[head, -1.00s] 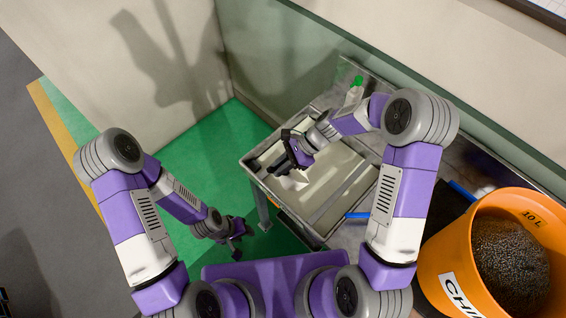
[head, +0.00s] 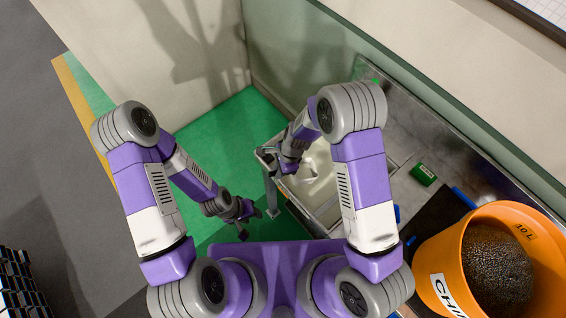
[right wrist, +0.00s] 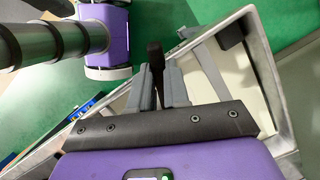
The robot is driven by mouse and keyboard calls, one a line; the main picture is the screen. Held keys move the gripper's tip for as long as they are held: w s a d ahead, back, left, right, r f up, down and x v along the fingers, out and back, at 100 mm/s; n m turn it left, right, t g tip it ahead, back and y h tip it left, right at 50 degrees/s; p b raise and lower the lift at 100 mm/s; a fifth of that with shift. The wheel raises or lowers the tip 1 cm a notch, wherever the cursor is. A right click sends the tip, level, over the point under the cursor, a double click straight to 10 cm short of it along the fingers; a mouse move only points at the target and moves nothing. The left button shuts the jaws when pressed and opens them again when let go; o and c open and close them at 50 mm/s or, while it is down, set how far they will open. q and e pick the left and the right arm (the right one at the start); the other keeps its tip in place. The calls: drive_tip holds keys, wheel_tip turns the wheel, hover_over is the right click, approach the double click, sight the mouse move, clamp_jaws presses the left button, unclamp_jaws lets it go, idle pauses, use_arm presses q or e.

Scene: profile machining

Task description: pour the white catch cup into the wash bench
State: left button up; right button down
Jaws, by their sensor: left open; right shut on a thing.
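The wash bench (head: 325,190) is a pale basin with a grey metal rim, in the middle of the head view, partly behind my right arm. Its rim shows in the right wrist view (right wrist: 264,75). My right gripper (head: 272,158) is above the basin's left rim. In the right wrist view its grey fingers (right wrist: 158,88) are closed around a dark, handle-like piece (right wrist: 155,57). The white body of the catch cup is not clearly seen; my wrist and fingers hide it. My left gripper (head: 250,219) is open and empty over the green floor, left of the bench.
An orange bucket (head: 440,260) of dark chips stands at the lower right. A green box (head: 424,174) lies on the metal counter right of the basin. A wall runs behind the bench. Green floor is free on the left.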

drive_tip(key=shift+s+a+f+h+p, duration=0.1)
drive_tip(key=shift+a+f+h+p, duration=0.2)
drive_tip(key=shift+f+h, duration=0.25)
drive_tip(key=shift+f, duration=0.1)
drive_tip(key=shift+a+f+t+h, duration=0.2)
drive_tip(key=shift+f+t+h, duration=0.2)
drive_tip(key=shift+f+h, duration=0.8)
drive_tip(key=shift+d, duration=0.15)
drive_tip(key=shift+r, duration=0.1)
